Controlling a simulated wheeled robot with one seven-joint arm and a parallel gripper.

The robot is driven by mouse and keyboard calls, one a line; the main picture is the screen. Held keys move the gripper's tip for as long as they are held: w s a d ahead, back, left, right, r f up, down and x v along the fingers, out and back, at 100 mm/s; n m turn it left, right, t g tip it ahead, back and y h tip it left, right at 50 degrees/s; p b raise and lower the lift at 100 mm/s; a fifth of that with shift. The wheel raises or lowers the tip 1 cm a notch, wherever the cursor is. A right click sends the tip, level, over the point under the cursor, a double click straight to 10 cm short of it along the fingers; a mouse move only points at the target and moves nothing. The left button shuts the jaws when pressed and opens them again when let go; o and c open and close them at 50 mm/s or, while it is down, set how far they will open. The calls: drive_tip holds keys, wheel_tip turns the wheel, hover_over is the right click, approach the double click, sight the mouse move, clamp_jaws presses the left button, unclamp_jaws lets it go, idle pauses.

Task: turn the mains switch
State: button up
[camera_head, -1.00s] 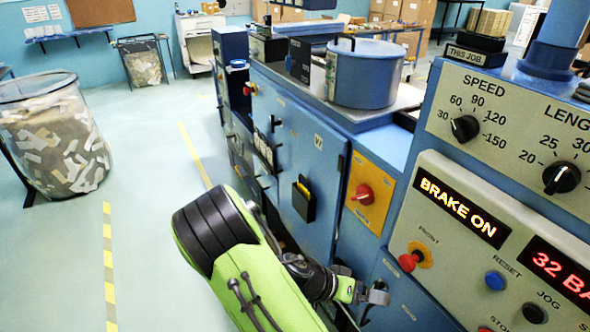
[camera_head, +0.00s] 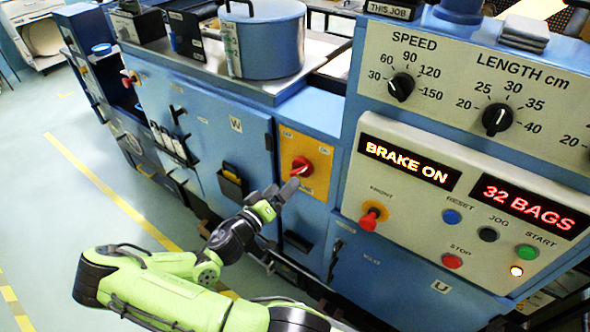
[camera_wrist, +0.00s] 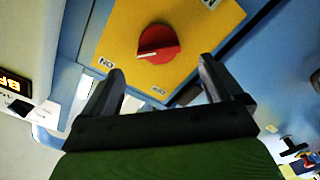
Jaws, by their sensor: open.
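The mains switch (camera_head: 301,168) is a red round knob on a yellow plate (camera_head: 318,157) on the blue machine's front. In the wrist view the knob (camera_wrist: 158,43) shows a white mark on its left part, and the yellow plate (camera_wrist: 200,25) carries small labels, one reading NO as seen. My gripper (camera_head: 284,190) is just below and left of the knob in the head view. In the wrist view my gripper (camera_wrist: 160,78) has its two fingers spread apart, with the knob beyond the tips and nothing between them. I cannot tell the exact gap to the knob.
The control panel (camera_head: 450,205) stands right of the switch, with a red FRONT button (camera_head: 372,216) sticking out and a display (camera_head: 410,166) reading BRAKE ON. A black holder (camera_head: 232,183) sits on the blue door to the left. The floor (camera_head: 60,220) at left is clear.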

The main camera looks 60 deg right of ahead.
sight(296, 174)
drive_tip(key=d, duration=0.2)
drive_tip(key=s+d, duration=0.1)
drive_tip(key=d, duration=0.2)
drive_tip(key=d+p, duration=0.1)
drive_tip(key=d, duration=0.2)
drive_tip(key=shift+s, duration=0.2)
drive_tip(key=shift+a, duration=0.1)
drive_tip(key=c, duration=1)
drive_tip(key=shift+c, duration=0.2)
